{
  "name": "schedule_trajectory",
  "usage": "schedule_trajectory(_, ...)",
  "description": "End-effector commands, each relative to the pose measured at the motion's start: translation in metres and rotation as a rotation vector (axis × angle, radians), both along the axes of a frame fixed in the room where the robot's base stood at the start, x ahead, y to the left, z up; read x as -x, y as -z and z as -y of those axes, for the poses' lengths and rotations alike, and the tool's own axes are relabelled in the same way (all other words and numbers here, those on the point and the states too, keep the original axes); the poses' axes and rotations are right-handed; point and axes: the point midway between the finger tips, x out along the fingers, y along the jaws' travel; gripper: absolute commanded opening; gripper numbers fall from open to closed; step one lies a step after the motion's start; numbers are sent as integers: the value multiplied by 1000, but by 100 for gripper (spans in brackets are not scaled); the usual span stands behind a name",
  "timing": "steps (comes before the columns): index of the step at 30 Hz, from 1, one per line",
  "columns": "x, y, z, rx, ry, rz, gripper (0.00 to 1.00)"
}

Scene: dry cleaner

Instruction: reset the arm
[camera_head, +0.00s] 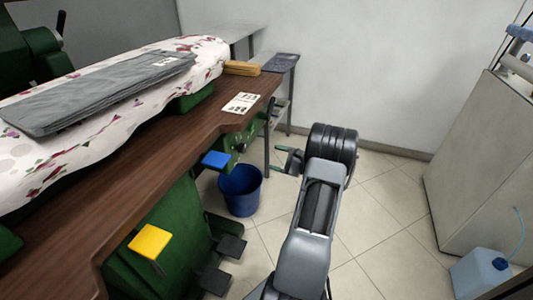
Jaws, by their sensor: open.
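My arm (313,205) reaches up from the bottom centre over the tiled floor. Its black wrist joint (333,142) is at the far end.
A wooden table (120,215) with a floral ironing board (205,50) and folded grey trousers (100,88) fills the left. A blue bucket (240,190) stands on the floor. A grey cabinet (480,160) and blue jug (482,272) are right. Floor (385,200) between is clear.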

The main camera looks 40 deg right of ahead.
Motion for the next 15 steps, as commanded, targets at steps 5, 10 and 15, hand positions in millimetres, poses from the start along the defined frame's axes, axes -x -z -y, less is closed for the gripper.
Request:
schedule_trajectory(5,10,0,5,0,-1,1,69)
schedule_trajectory(10,12,0,5,0,-1,1,69)
schedule_trajectory(15,12,0,5,0,-1,1,69)
